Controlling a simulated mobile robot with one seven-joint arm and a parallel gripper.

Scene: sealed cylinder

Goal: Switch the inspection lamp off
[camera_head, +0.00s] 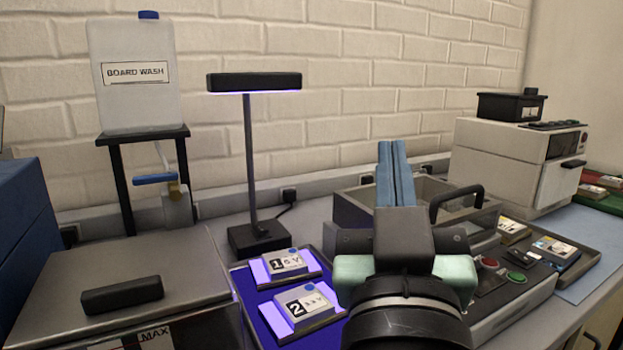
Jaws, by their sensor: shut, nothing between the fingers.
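The inspection lamp has a flat black head (254,82) on a thin upright stem, with a square black base (258,240) on the bench. The underside of its head glows violet, and violet light falls on the blue tray below, so the lamp is lit. A switch on the base is too small to make out clearly. My gripper (392,146) is in the right middle of the view, with its two blue fingers pointing up and pressed together. It is shut and empty, to the right of the lamp and apart from it.
Two labelled modules, 1 (287,264) and 2 (303,304), lie on the blue tray (249,300). A board wash bottle (138,75) stands on a black stand at left. A lidded box with a handle (354,212) and a panel with red and green buttons (516,276) lie around my gripper.

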